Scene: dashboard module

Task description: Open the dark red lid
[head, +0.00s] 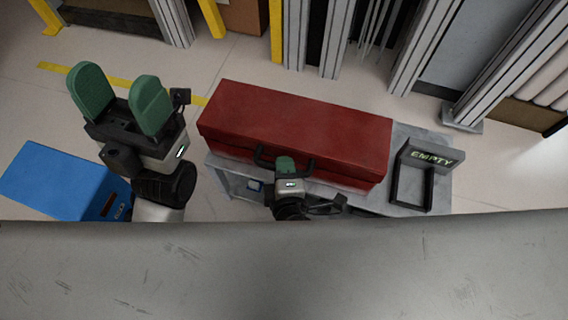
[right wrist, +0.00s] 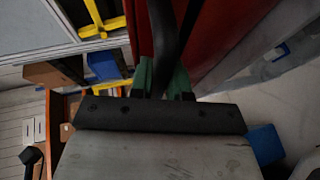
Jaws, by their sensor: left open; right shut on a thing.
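A dark red case with a dark red lid (head: 300,113) lies on a grey table in the head view. A black handle (head: 309,167) is on its near side. My right gripper (head: 286,163) is at the handle, shut on it. In the right wrist view the black handle (right wrist: 163,42) runs between the green fingers of the right gripper (right wrist: 160,78), with the red case (right wrist: 235,35) beside it. My left gripper (head: 121,95) is open and empty, raised to the left of the case. The lid looks closed or nearly so; I cannot tell exactly.
A black stand marked EMPTY (head: 430,160) is at the right end of the grey table (head: 440,200). A blue box (head: 62,180) is on the left. Racks and yellow posts (head: 277,30) stand behind. A grey surface (head: 280,270) fills the near edge.

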